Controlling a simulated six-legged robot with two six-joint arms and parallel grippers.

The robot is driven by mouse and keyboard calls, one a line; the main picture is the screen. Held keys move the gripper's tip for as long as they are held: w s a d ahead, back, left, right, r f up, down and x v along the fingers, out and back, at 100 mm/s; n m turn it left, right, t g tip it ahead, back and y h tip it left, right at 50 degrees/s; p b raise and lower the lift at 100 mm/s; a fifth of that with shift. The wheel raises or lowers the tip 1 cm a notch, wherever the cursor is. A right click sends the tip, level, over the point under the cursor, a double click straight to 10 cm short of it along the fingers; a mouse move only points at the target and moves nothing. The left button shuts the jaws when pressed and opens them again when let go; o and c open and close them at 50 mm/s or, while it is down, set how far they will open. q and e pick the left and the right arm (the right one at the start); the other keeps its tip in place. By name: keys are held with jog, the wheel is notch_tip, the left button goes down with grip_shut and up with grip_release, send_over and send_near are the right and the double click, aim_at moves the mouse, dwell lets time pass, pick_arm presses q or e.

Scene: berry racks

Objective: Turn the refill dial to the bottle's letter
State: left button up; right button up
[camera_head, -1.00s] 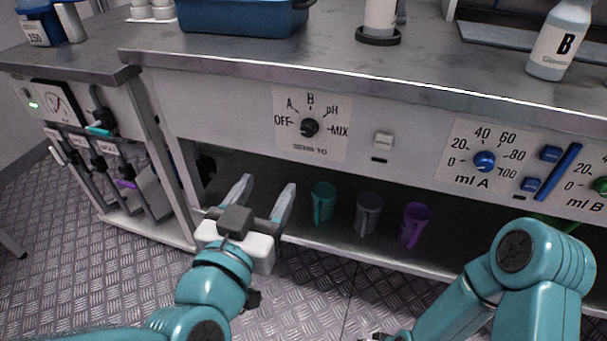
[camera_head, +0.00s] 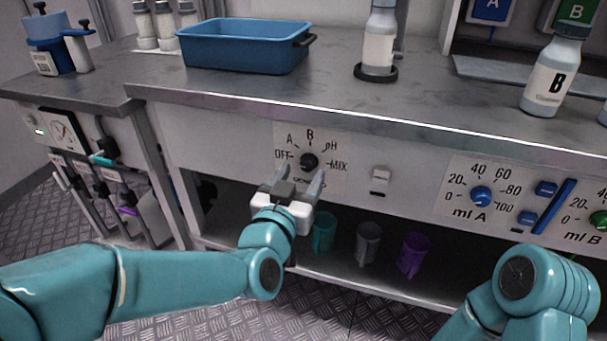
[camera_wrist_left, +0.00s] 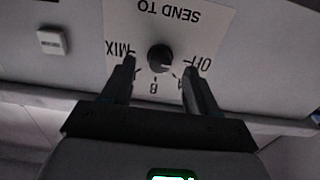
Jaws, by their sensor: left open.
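The black refill dial (camera_head: 309,161) sits on a white panel marked OFF, A, B, pH and MIX. In the left wrist view the dial (camera_wrist_left: 160,58) appears upside down, its pale mark toward OFF. My left gripper (camera_head: 293,181) is open just in front of and below the dial. In the wrist view the dial shows between its fingertips (camera_wrist_left: 158,63), with no clear contact. A bottle labelled B (camera_head: 553,80) stands on the bench at right. Another bottle (camera_head: 379,45) stands on a black ring, its letter not visible. My right gripper is out of view.
A blue tub (camera_head: 245,50) sits on the bench (camera_head: 300,98). A small pale switch (camera_head: 380,176) is right of the dial, then a blue knob (camera_head: 481,196). Teal, grey and purple cups (camera_head: 414,253) stand on the shelf below.

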aim_at(308, 164)
pick_arm(q)
jog(key=shift+x, duration=1.15)
jog(key=shift+c, duration=0.2)
jog(key=c, duration=1)
